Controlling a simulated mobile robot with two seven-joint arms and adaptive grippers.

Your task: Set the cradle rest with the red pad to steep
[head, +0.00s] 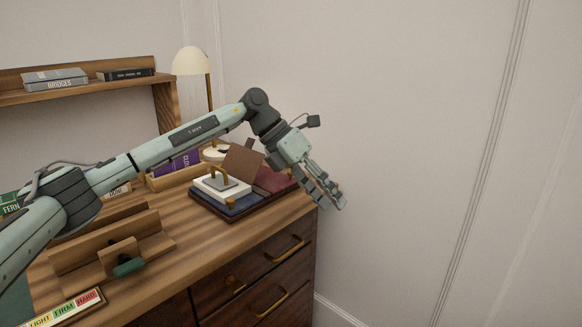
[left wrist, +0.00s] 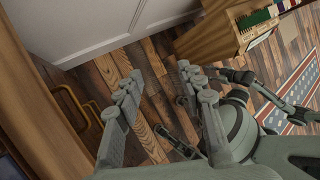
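A low dark tray-like base (head: 226,217) sits near the right end of the desk. A dark red pad (head: 274,181) shows at its right side, partly hidden behind my arm. A blue pad (head: 240,205) lies at its front left, under a white block with a brass loop (head: 222,187). A brown board (head: 243,161) stands tilted behind them. The rest's setting is unclear. My left gripper (head: 333,201) hangs beyond the desk's right edge, right of the red pad. In the left wrist view its fingers (left wrist: 157,100) are apart and empty.
A wooden stand with a green knob (head: 129,266) and a LIGHT/FIRM/HARD label strip (head: 68,308) are at front left. A lamp (head: 192,62) and purple book (head: 177,163) stand behind. Drawers with brass handles (head: 270,302) are below. Right of the desk is free.

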